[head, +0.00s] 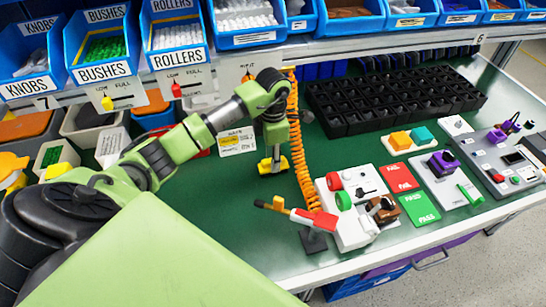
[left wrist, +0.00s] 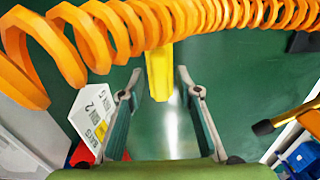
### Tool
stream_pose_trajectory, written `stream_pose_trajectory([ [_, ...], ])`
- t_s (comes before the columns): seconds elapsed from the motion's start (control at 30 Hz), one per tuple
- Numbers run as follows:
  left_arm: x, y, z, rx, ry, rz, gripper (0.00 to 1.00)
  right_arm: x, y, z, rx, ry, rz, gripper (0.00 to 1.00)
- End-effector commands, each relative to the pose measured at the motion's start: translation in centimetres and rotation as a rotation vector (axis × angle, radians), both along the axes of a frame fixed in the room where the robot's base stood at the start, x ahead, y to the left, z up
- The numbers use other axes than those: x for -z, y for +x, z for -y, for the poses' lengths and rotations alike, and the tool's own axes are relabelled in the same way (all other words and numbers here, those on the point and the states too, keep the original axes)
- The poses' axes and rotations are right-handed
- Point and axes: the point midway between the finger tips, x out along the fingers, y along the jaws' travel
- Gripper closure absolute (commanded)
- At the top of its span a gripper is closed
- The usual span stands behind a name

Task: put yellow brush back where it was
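A yellow piece, apparently the yellow brush (head: 274,166), is just below my left gripper (head: 273,152) at the middle of the green table. In the left wrist view the yellow brush (left wrist: 159,70) shows as a narrow upright block. It lies between the lines of the two fingertips of my left gripper (left wrist: 160,82), with green gaps on both sides. The fingers are apart and do not visibly touch it. I cannot tell whether the brush rests on the table. The upper part of it is hidden by the orange coil in the wrist view. My right gripper is not in view.
An orange coiled cord (head: 299,140) hangs close to the right of the gripper. A white fixture (head: 350,212) with a red-and-orange tool stands at the front right. A black bin grid (head: 395,100) lies behind. Blue bins (head: 100,45) line the shelf. Green table left of the fixture is clear.

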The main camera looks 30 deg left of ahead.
Motion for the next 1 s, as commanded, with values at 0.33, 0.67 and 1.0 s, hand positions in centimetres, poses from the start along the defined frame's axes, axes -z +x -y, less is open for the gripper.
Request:
stream_pose_trajectory([
  [0.33, -2.0, 0.2, -0.1, -0.001, 0.002, 0.006, 0.68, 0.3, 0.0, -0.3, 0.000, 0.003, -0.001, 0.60],
  [0.67, -9.2, 0.2, -0.1, 0.000, 0.001, 0.005, 0.68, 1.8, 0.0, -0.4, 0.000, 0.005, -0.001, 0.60],
  [1.0, -12.3, 0.0, 0.0, -0.001, 0.001, 0.001, 0.68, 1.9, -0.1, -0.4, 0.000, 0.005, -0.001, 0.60],
])
